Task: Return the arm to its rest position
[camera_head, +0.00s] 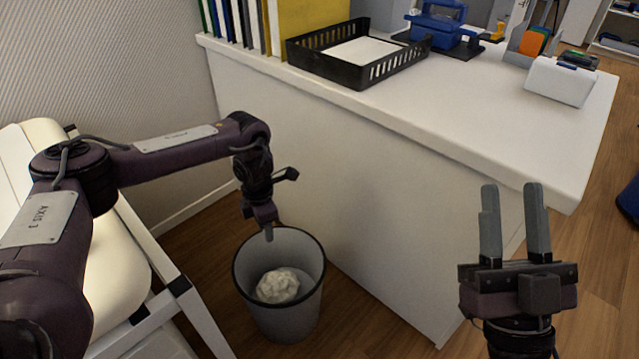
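My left arm comes in from the left, and its gripper (268,232) hangs pointing down over the far rim of a grey waste bin (287,322). Its fingers are seen edge-on, so I cannot tell whether they are open or shut. A crumpled pale paper ball (278,286) lies inside the bin, below and apart from the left gripper. My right gripper (514,215) points up at the lower right, in front of the white desk's end. Its two grey fingers stand apart with nothing between them.
The white desk (450,120) stands close behind the bin and both grippers. It bears a black tray (357,70) with paper, upright folders (235,22), a blue device (440,28) and a white box (559,82). A cream chair (118,245) is at the left. Wooden floor shows at the right.

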